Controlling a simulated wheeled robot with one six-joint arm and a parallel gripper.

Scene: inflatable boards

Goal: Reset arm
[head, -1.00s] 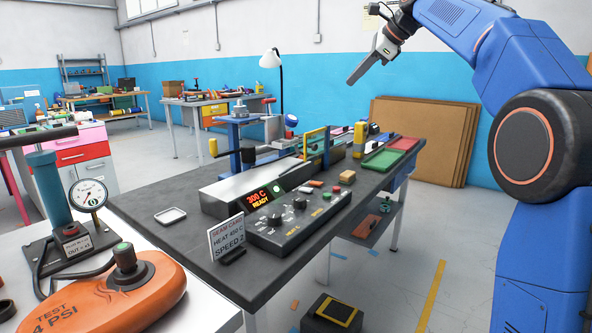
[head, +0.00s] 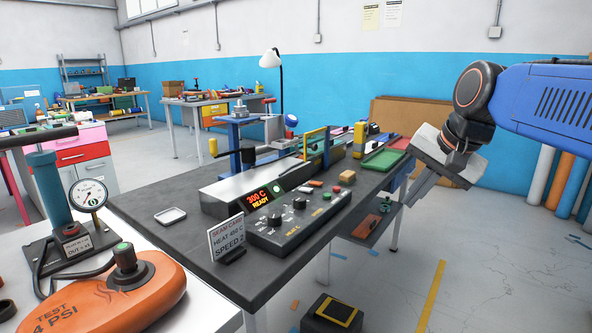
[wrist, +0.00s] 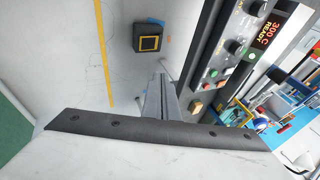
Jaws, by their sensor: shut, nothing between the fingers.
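My gripper (head: 412,196) hangs at the right of the head view, off the right side of the dark bench. Its grey fingers point down and to the left, closed together and holding nothing. In the wrist view the shut fingers (wrist: 161,98) show at the middle, above the pale gripper body, with the floor and the bench side beyond. My blue arm comes in from the right edge of the head view.
The dark bench (head: 150,200) holds a control box (head: 300,215) with a lit "300 C READY" display, a card (head: 227,238), and green and red trays (head: 380,159). An orange inflated piece (head: 120,290) lies front left. A black box (head: 331,314) stands on the floor.

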